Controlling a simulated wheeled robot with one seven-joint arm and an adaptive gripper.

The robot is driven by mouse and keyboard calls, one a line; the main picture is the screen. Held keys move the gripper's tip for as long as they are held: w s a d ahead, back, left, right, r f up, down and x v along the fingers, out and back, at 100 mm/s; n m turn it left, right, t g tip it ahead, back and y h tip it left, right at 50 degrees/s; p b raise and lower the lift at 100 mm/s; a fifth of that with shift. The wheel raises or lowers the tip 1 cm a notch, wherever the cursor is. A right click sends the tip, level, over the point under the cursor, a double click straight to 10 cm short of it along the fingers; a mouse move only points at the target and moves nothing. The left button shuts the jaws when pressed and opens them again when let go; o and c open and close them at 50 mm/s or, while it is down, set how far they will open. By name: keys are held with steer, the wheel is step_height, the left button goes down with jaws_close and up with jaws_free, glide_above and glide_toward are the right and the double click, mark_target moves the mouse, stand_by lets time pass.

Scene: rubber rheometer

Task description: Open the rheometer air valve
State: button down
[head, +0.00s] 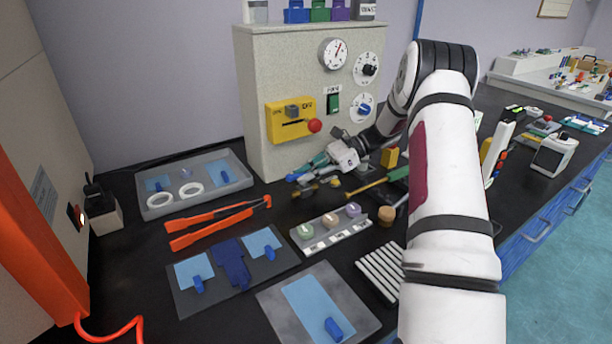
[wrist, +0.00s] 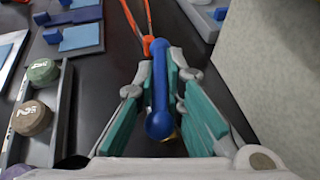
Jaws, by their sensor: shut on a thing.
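The air valve has a blue lever handle (wrist: 160,85), which lies lengthwise between the teal fingers of my gripper (wrist: 160,92) in the wrist view. My gripper is shut on this handle. In the head view, my gripper (head: 304,174) is low at the foot of the rheometer (head: 262,85), and a bit of the blue handle (head: 292,178) shows at its tips. Brass-coloured valve parts (head: 308,191) show just below, close to the bench top. The fingers hide much of the valve body.
An orange pair of tongs (head: 215,224) lies left of the valve. A grey tray (head: 240,165) with white rings stands behind it. A rack with numbered round samples (head: 328,227) is in front. The rheometer's wall (wrist: 265,70) stands close at right in the wrist view.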

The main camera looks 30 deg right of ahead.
steer(key=c, duration=1.7)
jaws_free()
